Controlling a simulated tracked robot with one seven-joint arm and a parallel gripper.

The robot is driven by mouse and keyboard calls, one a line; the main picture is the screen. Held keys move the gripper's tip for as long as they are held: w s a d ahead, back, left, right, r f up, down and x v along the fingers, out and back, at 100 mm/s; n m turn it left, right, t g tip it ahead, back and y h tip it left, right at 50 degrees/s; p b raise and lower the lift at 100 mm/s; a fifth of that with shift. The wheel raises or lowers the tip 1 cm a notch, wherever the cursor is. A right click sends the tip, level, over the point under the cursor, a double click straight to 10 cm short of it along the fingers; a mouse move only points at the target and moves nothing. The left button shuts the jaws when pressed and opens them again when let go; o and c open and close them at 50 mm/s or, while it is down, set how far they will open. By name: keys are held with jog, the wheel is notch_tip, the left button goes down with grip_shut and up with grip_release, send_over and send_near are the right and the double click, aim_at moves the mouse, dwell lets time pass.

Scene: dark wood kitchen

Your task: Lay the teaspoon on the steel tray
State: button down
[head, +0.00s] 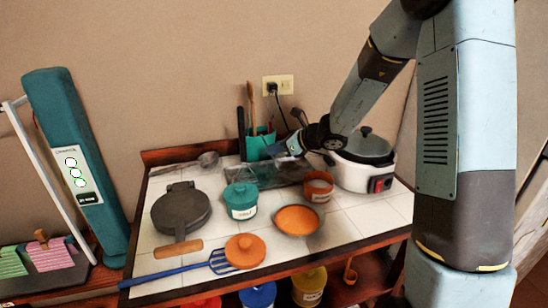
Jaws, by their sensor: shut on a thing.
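The steel tray (268,176) looks like the dark, shiny flat piece at the back middle of the white tiled worktop, behind the teal lidded pot and the small orange-brown bowl. My gripper (283,150) is low over the back of the tray, just right of the teal utensil holder. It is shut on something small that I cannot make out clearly. I cannot pick out the teaspoon for sure in this view. Whether the held thing touches the tray cannot be told.
The teal utensil holder (258,144) and white cooker (362,170) flank the gripper. In front are a teal pot (241,199), small bowl (318,187), orange bowl (298,219), orange lid (245,251), blue spatula (180,272) and dark round pan (181,212). A ladle (208,160) lies back left.

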aim_at(273, 157)
jog(key=shift+f, duration=1.6)
jog(key=shift+f, duration=0.1)
jog(key=c, duration=1.3)
grip_release()
jog(key=shift+o, duration=0.2)
jog(key=shift+r, duration=0.2)
jog(key=v, duration=1.2)
